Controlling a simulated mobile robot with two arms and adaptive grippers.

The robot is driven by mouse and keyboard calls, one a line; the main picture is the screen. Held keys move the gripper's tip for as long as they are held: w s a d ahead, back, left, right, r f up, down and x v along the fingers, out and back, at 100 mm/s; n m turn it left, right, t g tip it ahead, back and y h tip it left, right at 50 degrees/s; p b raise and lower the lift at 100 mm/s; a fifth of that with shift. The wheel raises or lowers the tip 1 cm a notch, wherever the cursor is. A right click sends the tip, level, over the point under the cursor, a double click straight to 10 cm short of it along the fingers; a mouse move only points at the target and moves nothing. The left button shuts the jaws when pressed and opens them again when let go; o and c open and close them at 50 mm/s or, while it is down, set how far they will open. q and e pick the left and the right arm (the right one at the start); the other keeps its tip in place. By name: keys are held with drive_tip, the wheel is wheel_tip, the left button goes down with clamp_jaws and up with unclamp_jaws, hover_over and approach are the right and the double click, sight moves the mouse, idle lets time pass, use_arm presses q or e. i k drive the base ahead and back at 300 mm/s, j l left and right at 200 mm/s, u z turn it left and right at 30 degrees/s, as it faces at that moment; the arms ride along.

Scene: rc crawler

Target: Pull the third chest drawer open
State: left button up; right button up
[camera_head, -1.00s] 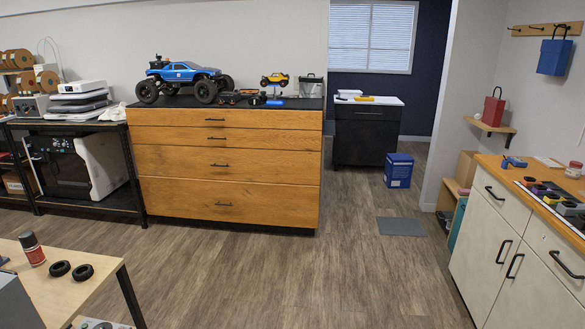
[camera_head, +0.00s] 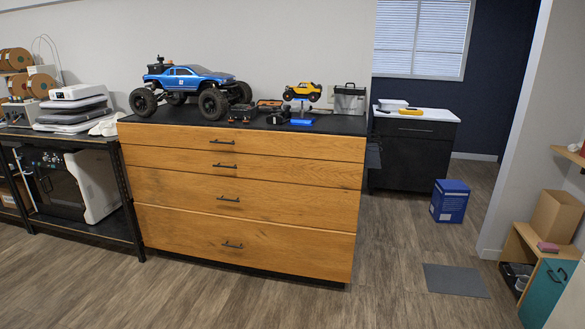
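The wooden chest (camera_head: 240,149) stands against the wall in the middle of the head view, with a black top and several stacked drawers. All the drawer fronts look shut and flush. Neither of my grippers shows in the head view.
A blue truck (camera_head: 190,85) and a small yellow car (camera_head: 303,92) sit on the chest. A black rack (camera_head: 125,190) stands left of it. A blue box (camera_head: 449,201) and a grey mat (camera_head: 455,280) lie to the right. The wooden floor before the chest is clear.

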sight(310, 206)
drive_tip(key=i+u, duration=0.15)
drive_tip(key=i, duration=0.45)
drive_tip(key=i+u, duration=0.15)
drive_tip(key=i, duration=0.45)
drive_tip(key=i+l+u, duration=0.2)
drive_tip(key=i, duration=0.35)
